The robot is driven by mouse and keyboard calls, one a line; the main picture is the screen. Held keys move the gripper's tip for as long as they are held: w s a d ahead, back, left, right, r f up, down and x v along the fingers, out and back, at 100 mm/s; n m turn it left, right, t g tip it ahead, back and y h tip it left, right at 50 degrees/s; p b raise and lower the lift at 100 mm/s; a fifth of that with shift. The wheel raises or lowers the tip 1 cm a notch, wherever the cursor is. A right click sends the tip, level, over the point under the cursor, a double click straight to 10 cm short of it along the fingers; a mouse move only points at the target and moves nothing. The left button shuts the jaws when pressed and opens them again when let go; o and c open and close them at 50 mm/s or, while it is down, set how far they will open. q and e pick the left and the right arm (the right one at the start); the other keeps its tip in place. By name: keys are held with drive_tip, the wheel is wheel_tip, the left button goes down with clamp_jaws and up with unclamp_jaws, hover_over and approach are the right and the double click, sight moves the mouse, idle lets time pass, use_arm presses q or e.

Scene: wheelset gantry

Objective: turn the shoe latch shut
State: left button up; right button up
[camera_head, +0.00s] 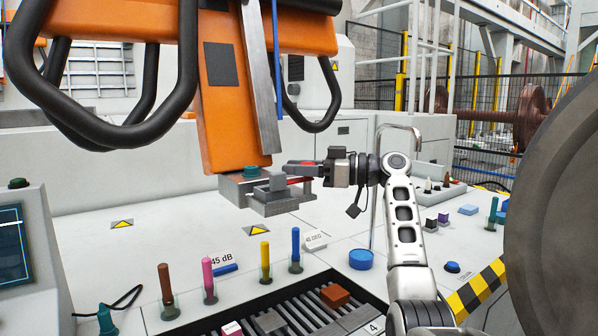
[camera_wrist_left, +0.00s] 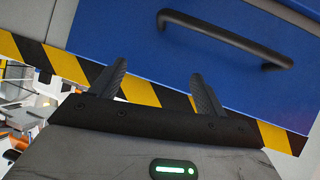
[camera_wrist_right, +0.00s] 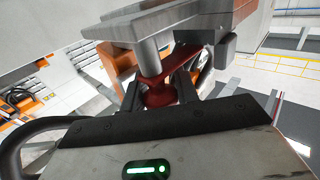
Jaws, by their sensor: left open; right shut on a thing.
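The red shoe latch (camera_wrist_right: 188,62) shows in the right wrist view as a lever on a grey upright pin, under a grey plate. My right gripper (camera_wrist_right: 158,90) is shut on the latch around its red hub. In the head view the grey shoe (camera_head: 272,192) hangs at the foot of the orange arm (camera_head: 228,120). There my right gripper (camera_head: 303,168) reaches in from the right, and only a thin part of the red latch (camera_head: 299,180) shows. My left gripper (camera_wrist_left: 158,85) is open and empty in front of a blue drawer; it is outside the head view.
The blue drawer (camera_wrist_left: 190,45) has a black handle (camera_wrist_left: 225,38) and a yellow-black striped edge below. In the head view, coloured pegs (camera_head: 207,275) and a slotted rack (camera_head: 300,310) stand below the shoe. A large dark disc (camera_head: 555,200) blocks the right side.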

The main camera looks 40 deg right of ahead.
idle(0.4)
drive_tip(key=o, duration=1)
drive_tip(key=shift+c, duration=0.2)
drive_tip(key=shift+s+d, duration=0.1)
use_arm(q)
drive_tip(key=f+b, duration=0.1)
drive_tip(key=b, duration=0.1)
drive_tip(key=shift+b, duration=0.3)
use_arm(e)
drive_tip(key=v, duration=1.5)
drive_tip(key=shift+s+d, duration=0.25)
use_arm(q)
drive_tip(key=shift+s+d, duration=0.1)
use_arm(e)
drive_tip(key=shift+r, duration=0.1)
